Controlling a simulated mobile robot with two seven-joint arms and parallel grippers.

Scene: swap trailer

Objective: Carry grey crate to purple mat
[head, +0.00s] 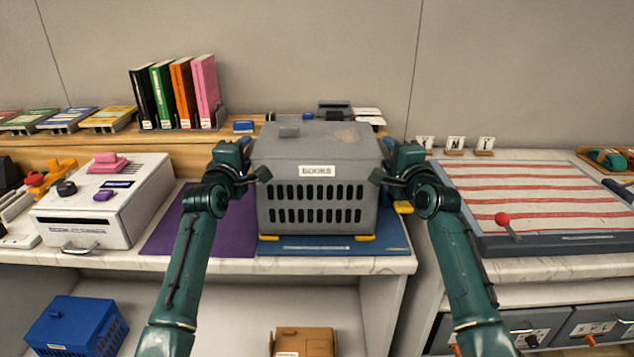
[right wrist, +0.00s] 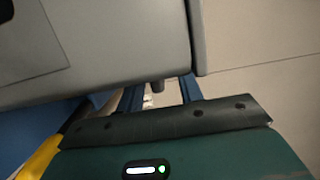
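The grey crate (head: 315,170), lidded and labelled BOOKS, stands upright on a blue mat (head: 385,246) with yellow corner pieces. The purple mat (head: 186,228) lies bare just to its left. My left gripper (head: 249,145) is at the crate's left side; its fingers are mostly hidden. My right gripper (head: 386,146) is at the crate's right side. In the right wrist view its two blue fingers (right wrist: 160,94) are apart, with a small dark peg between them and gaps showing on both sides. The crate's grey wall (right wrist: 110,40) is close beside them.
A white box-like machine (head: 95,205) stands left of the purple mat. Upright books (head: 175,92) stand on the wooden shelf behind. A striped board (head: 545,195) with a red-knobbed lever is on the right counter. A blue crate (head: 75,325) and a brown box (head: 303,342) sit below.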

